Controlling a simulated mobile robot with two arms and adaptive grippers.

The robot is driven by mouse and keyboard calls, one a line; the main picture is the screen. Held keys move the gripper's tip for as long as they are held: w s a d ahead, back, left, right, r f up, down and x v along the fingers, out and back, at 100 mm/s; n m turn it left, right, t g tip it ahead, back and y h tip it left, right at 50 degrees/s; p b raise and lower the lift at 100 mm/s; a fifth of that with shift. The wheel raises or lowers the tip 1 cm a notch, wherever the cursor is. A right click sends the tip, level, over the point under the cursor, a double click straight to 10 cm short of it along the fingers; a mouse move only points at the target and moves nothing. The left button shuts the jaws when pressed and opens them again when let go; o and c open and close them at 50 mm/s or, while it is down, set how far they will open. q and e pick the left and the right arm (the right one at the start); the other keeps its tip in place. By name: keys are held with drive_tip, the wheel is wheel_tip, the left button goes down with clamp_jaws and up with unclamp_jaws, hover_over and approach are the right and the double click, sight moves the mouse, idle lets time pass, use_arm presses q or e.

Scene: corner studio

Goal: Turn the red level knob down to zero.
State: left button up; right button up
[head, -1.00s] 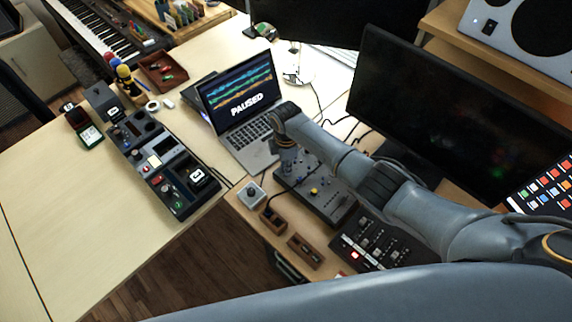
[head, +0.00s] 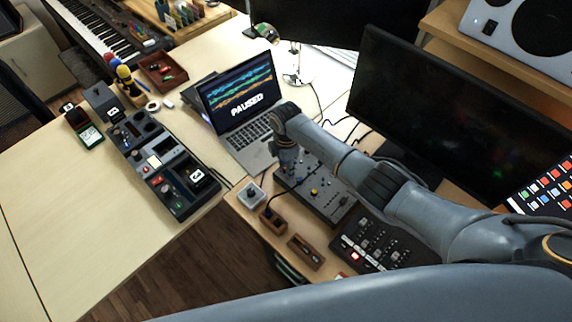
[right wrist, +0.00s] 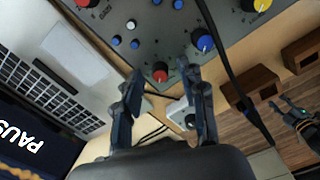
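A red knob (right wrist: 160,72) sits near the edge of the grey control panel (right wrist: 175,20) in the right wrist view. My right gripper (right wrist: 165,78) is open, its two fingers apart with the red knob showing between their tips. Whether a finger touches the knob is unclear. In the head view my right gripper (head: 287,165) points down over the panel's (head: 325,200) laptop-side end, and hides the knob there. Another red knob (right wrist: 86,3) shows at the top of the wrist view.
A blue knob (right wrist: 204,43) stands close to the right finger, and a black cable (right wrist: 225,60) runs past it. A small grey box (head: 252,194), wooden trays (head: 305,251), a laptop (head: 243,105) reading PAUSED and a black fader unit (head: 375,242) surround the panel.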

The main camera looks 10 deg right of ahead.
drive_tip(key=shift+r, duration=0.1)
wheel_tip(320, 180, up, 12)
idle(0.6)
drive_tip(key=shift+a, duration=0.1)
idle(0.4)
